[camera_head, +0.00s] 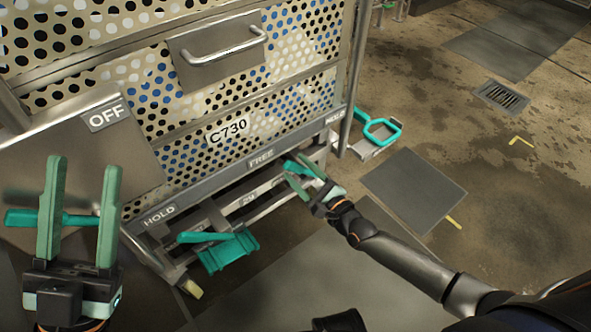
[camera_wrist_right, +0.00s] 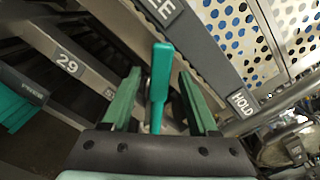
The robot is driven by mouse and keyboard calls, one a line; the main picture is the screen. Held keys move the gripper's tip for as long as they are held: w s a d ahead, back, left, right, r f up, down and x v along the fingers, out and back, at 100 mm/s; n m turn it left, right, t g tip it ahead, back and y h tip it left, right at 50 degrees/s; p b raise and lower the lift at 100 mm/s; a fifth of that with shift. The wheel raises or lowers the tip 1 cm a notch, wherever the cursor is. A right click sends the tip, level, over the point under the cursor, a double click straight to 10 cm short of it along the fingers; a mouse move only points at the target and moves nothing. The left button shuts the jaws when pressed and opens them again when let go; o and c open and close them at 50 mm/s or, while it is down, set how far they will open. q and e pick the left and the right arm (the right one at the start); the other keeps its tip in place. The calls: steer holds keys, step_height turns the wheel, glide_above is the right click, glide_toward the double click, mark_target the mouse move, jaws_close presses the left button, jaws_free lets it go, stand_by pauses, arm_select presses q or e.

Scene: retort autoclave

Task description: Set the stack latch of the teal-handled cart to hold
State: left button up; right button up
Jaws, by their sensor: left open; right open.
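The cart (camera_head: 185,193) carries a perforated stack marked C730, with HOLD and FREE labels on its lower rail. A teal latch lever (camera_wrist_right: 160,75) stands between the two fingers of my right gripper (camera_wrist_right: 159,95) in the right wrist view. The fingers are open on either side of it; contact cannot be told. In the head view my right gripper (camera_head: 297,168) is at the rail, just right of the FREE label (camera_head: 261,158). The HOLD label (camera_head: 159,216) is farther left. My left gripper (camera_head: 83,170) is open and empty at the left, in front of the OFF panel.
A teal pedal-like part (camera_head: 228,251) juts out low at the cart's front. A teal bar (camera_head: 25,217) shows behind my left gripper. A teal loop handle (camera_head: 381,130) sticks out at the cart's right. The floor right of the cart is open, with a drain (camera_head: 500,96).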

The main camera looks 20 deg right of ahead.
steer(key=shift+x, duration=0.8)
steer(key=shift+c, duration=0.3)
jaws_close()
stand_by(0.6)
